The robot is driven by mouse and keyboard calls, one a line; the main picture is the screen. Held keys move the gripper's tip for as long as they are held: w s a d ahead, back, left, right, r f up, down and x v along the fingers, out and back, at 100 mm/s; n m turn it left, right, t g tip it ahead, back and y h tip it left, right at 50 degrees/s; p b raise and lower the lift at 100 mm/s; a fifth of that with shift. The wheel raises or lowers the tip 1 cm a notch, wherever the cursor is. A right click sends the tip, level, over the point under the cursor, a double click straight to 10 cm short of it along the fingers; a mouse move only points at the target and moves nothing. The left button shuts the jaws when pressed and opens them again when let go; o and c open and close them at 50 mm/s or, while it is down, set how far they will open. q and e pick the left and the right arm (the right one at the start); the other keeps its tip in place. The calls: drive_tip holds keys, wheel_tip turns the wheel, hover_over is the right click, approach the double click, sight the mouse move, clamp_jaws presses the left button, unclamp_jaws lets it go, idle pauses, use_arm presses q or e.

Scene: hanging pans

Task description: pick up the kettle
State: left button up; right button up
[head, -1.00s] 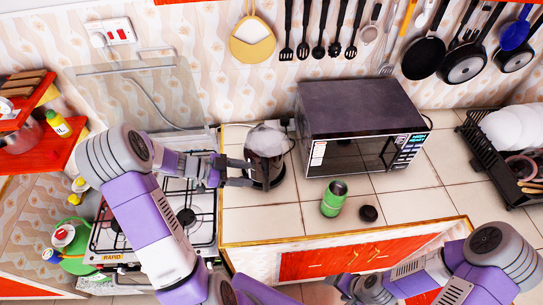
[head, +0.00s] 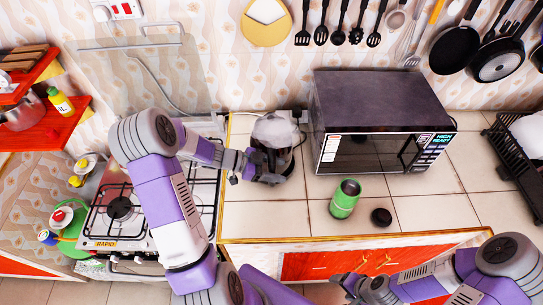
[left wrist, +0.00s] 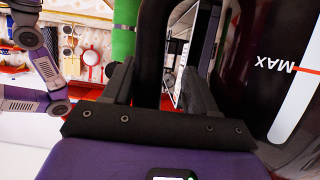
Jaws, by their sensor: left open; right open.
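The kettle (head: 279,133) stands on the tiled counter left of the microwave, dark with a clear, pale upper part. My left gripper (head: 260,166) is at the kettle's near-left side and covers part of its lower body. In the left wrist view, the kettle's dark wall (left wrist: 268,50) with a MAX mark fills the right side. Its black handle (left wrist: 152,45) stands between the two open fingers of my left gripper (left wrist: 158,85); I cannot tell whether they touch it. My right gripper (head: 347,287) is low in front of the counter, away from the kettle.
The microwave (head: 378,103) stands right of the kettle. A green canister (head: 344,200) and a dark round lid (head: 381,217) sit on the front counter. The gas stove (head: 120,215) is at left. Pans and utensils hang on the wall.

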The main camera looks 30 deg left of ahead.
use_arm(q)
drive_tip(key=shift+d, duration=0.2)
clamp_jaws()
drive_tip(key=shift+w, duration=0.1)
idle(1.1)
